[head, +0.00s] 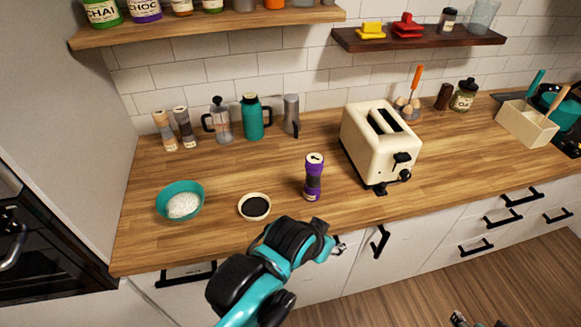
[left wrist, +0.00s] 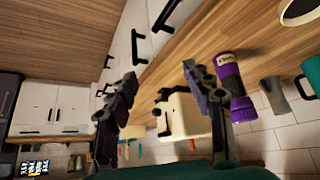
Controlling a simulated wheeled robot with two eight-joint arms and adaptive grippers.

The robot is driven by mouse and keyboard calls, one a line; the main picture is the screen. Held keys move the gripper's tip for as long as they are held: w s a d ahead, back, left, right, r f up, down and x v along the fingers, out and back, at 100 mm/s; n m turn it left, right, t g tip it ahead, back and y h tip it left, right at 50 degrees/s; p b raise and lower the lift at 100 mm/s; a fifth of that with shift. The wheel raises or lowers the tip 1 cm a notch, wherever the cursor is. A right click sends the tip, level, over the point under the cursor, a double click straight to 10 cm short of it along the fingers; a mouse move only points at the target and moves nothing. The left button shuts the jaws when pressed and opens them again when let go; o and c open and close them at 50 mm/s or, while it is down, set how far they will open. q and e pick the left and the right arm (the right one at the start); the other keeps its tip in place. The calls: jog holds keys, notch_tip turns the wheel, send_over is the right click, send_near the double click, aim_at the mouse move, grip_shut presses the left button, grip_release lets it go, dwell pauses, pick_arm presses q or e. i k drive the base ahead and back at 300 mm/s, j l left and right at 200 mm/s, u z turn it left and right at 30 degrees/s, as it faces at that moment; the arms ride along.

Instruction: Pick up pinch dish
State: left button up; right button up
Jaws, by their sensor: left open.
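The pinch dish appears to be the small cream dish (head: 246,215) with dark contents, near the counter's front edge in the head view. It also shows at the upper right edge of the left wrist view (left wrist: 303,10), partly cut off. My left gripper (head: 338,246) is in front of the counter edge, right of the dish and apart from it. Its two fingers are spread and empty in the left wrist view (left wrist: 163,100). Part of my right gripper (head: 476,321) shows at the bottom edge of the head view, mostly cut off.
A teal bowl (head: 162,200) with white grains stands left of the dish. A French press (head: 221,122) and teal flask (head: 253,118) stand behind. Bare counter surrounds the dish.

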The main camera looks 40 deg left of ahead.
aim_at(253, 206)
jog(key=u, duration=1.65)
